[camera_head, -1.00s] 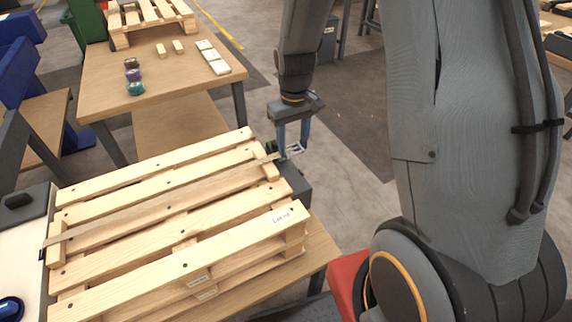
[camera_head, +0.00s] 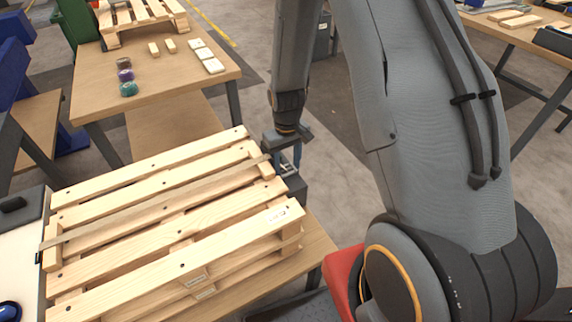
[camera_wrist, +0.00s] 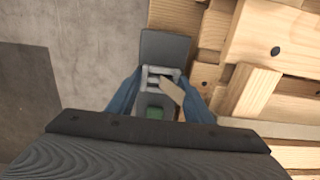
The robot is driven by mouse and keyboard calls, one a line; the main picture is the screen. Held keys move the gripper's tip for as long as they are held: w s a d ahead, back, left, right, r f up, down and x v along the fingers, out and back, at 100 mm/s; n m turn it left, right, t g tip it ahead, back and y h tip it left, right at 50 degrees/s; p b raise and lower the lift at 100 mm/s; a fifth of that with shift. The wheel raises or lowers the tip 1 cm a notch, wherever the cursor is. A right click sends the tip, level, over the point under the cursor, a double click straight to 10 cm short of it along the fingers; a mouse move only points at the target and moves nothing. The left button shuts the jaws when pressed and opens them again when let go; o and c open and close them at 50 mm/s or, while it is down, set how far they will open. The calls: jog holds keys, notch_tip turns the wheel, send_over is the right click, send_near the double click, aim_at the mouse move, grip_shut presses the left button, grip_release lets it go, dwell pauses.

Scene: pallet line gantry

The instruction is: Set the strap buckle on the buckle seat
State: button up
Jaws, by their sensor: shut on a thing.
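The strap buckle (camera_wrist: 161,70), a small grey metal frame with bars, is between the blue fingers of my gripper (camera_wrist: 160,92). My gripper is shut on it. A green patch (camera_wrist: 154,112) shows just below the bars. The tan strap end (camera_wrist: 172,90) lies at the buckle; I cannot tell whether it is threaded. A dark grey block (camera_wrist: 165,48), perhaps the buckle seat, is right by the buckle. In the head view my gripper (camera_head: 286,160) is at the pallet's right end, near the dark block (camera_head: 291,188); the buckle is hidden there. Contact with the seat cannot be made out.
The strap (camera_head: 150,203) runs across the wooden pallet (camera_head: 175,228) on a bench. Pallet boards and blocks stand close to the right of my gripper in the wrist view. Open floor (camera_wrist: 62,60) is to its left. Another table (camera_head: 165,90) stands behind.

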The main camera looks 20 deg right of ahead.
aim_at(287, 169)
jog(key=shift+f, duration=0.1)
jog(key=shift+s+f, duration=0.15)
jog(key=shift+f, duration=0.35)
jog(key=o, duration=0.8)
jog(key=shift+f, duration=0.1)
notch_tip(287, 169, up, 12)
jog(key=r, duration=0.1)
jog(key=s+r+m, duration=0.1)
jog(key=s+r, duration=0.3)
jog(key=s, duration=0.5)
jog(key=s+r+m, duration=0.1)
jog(key=s+r, duration=0.4)
jog(key=s, duration=0.3)
jog(key=shift+s+d+r+m+b, duration=0.15)
jog(key=shift+s+d+m+b, duration=0.2)
jog(key=shift+d+m+b, duration=0.05)
jog(key=shift+a+r+n+p, duration=0.3)
jog(key=shift+a+p, duration=0.25)
jog(key=shift+a, duration=0.05)
